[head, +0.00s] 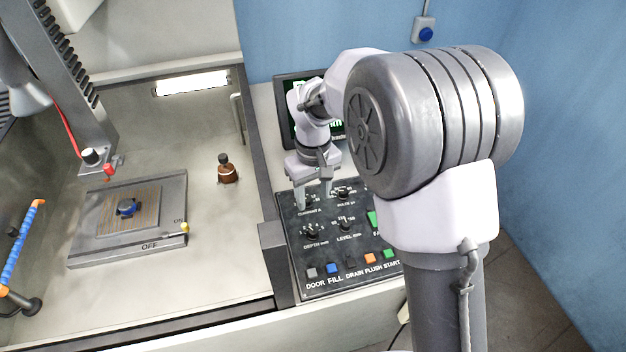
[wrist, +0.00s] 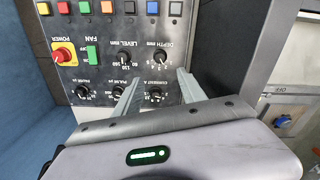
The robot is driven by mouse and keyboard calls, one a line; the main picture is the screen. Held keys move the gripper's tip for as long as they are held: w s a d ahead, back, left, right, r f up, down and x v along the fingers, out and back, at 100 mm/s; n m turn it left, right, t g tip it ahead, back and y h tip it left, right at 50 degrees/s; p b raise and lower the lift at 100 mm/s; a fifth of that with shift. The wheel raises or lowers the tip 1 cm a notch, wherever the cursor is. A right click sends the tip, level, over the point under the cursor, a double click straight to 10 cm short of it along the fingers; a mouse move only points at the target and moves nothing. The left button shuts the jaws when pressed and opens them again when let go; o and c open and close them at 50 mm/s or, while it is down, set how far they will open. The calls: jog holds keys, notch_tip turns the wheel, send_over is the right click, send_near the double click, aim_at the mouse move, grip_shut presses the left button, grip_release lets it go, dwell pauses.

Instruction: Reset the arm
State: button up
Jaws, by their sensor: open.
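My gripper (head: 313,196) is over the upper part of the black control panel (head: 292,250) in the head view. Its two fingers are apart and point down, with nothing between them. In the wrist view my gripper (wrist: 158,84) shows its open fingers around the area of the CURRENT A knob (wrist: 154,95). I cannot tell whether the fingers touch the panel. My upper arm hides the panel's right part in the head view. The wrist view shows the red POWER knob (wrist: 63,54) and the green FAN switch (wrist: 92,54).
A tank on the left holds a plate with an ON/OFF lever (head: 183,228), a dark round workpiece (head: 126,208) and a brown bottle (head: 227,169). A screen (head: 284,98) stands behind my gripper. A blue wall is at the right.

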notch_tip(320, 180, up, 4)
jog(key=shift+f, duration=0.25)
